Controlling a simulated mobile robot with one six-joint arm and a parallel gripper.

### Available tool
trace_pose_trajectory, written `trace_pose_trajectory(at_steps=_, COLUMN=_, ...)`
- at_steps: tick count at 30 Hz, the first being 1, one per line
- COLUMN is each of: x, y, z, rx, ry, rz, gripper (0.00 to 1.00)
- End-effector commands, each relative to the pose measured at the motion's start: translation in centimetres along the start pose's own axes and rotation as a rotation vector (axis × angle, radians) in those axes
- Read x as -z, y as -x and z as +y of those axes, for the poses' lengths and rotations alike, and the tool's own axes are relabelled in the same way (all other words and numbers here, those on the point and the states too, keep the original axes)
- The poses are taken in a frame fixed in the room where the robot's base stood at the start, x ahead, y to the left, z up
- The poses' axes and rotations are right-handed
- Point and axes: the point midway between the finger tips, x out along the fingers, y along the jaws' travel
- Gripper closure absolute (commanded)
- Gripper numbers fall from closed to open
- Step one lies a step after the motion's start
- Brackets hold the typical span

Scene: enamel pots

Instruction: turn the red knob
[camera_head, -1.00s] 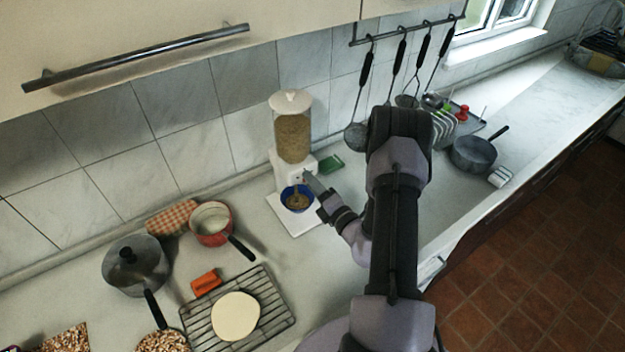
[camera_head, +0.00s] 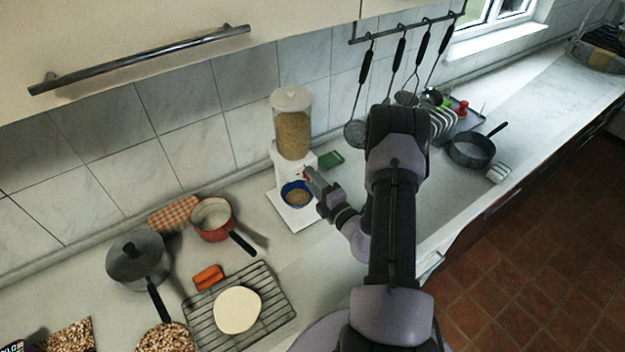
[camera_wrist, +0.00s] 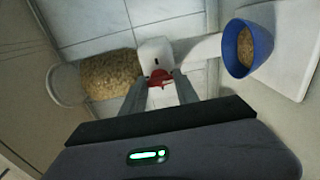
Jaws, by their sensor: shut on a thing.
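The red knob (camera_wrist: 158,78) is on the front of a white dispenser (camera_wrist: 155,52), whose clear hopper (camera_head: 293,125) holds tan grain. In the wrist view my gripper (camera_wrist: 160,86) has one finger on each side of the knob and is shut on it. The fingers partly cover the knob. In the head view my gripper (camera_head: 309,175) reaches the dispenser's front from the right, and only a speck of red shows there. A blue bowl (camera_head: 286,203) with grain in it stands on the dispenser's white base (camera_head: 297,219), below the gripper; it also shows in the wrist view (camera_wrist: 232,62).
A red pan (camera_head: 228,228), a grey lidded pot (camera_head: 125,268), an orange item (camera_head: 208,277) and a wire rack (camera_head: 278,298) lie to the left. A green item (camera_head: 331,159) is just right of the dispenser. Utensils hang from a rail (camera_head: 405,30) behind my arm.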

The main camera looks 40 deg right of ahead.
Motion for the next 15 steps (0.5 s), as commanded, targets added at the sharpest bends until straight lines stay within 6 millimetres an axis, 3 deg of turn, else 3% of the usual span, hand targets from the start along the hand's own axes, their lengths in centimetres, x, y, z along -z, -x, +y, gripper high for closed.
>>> trace_pose_trajectory(at_steps=2, x=0.04, y=0.03, z=-0.07, rx=0.002, ry=0.000, rz=0.001, gripper=1.00)
trace_pose_trajectory(at_steps=3, x=0.04, y=0.03, z=-0.07, rx=0.002, ry=0.000, rz=0.001, gripper=0.62)
trace_pose_trajectory(at_steps=6, x=0.03, y=0.03, z=-0.06, rx=0.001, ry=0.000, rz=0.000, gripper=0.42)
trace_pose_trajectory(at_steps=15, x=0.00, y=0.07, z=-0.03, rx=0.001, ry=0.001, rz=0.000, gripper=0.42)
